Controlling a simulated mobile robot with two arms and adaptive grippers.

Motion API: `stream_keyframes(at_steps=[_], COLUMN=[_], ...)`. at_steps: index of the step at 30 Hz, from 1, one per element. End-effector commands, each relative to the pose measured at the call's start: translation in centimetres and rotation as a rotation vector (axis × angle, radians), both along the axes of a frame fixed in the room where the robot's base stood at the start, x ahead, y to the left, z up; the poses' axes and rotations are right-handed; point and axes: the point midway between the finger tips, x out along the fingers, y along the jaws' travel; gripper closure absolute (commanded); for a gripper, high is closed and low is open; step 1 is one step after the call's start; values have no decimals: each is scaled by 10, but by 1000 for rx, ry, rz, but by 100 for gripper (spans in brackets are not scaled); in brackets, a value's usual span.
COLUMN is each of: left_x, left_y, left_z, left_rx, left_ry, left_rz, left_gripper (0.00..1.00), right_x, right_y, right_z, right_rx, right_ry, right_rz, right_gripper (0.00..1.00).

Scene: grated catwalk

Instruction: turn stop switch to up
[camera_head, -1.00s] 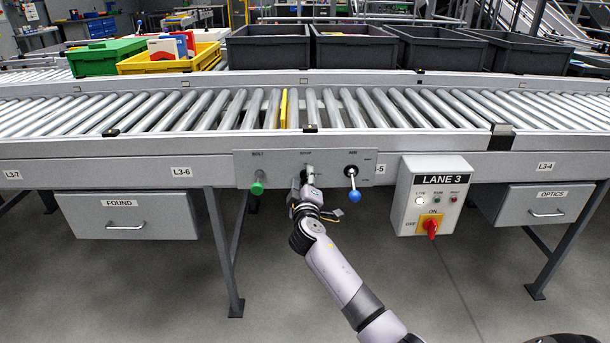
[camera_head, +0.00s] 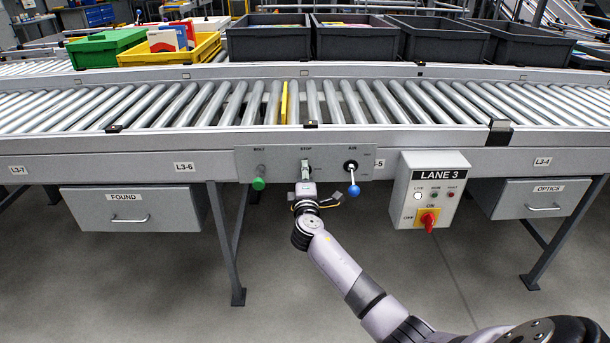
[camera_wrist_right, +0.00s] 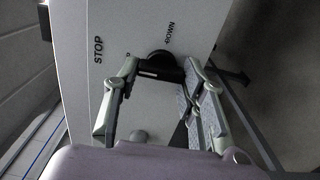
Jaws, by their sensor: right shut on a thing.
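The stop switch sits under the STOP label on the grey conveyor panel (camera_head: 345,170). In the right wrist view, its dark round base (camera_wrist_right: 158,61) shows next to the DOWN label, with the STOP label to the left. My right gripper (camera_head: 305,172) is at the switch, just below the STOP label in the head view. In the wrist view, its fingers (camera_wrist_right: 160,72) are on either side of the dark switch part and shut on it. The fingers and wrist hide much of the lever, so its exact tilt is hard to tell. My left gripper is in neither view.
The LANE 3 box (camera_head: 428,190) with a red rotary knob stands further right. Drawers hang at both sides; open floor lies below.

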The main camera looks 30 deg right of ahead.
Motion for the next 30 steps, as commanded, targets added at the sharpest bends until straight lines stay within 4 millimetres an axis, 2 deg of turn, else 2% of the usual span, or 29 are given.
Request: stream_keyframes(at_steps=[10, 11, 12, 20, 30], left_x=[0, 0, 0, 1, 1], left_y=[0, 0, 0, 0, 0], left_z=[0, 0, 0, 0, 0], left_rx=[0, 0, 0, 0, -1], left_ry=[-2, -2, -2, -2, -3], left_rz=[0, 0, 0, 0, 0], left_gripper=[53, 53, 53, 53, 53], right_x=[0, 0, 0, 0, -2], right_y=[1, 1, 1, 0, 2], right_z=[-1, -1, -1, -1, 0], right_rx=[-6, -6, -6, -4, -3], right_ry=[5, 5, 5, 3, 2], right_rz=[1, 1, 1, 1, 1], right_gripper=[90, 61, 59, 42, 42])
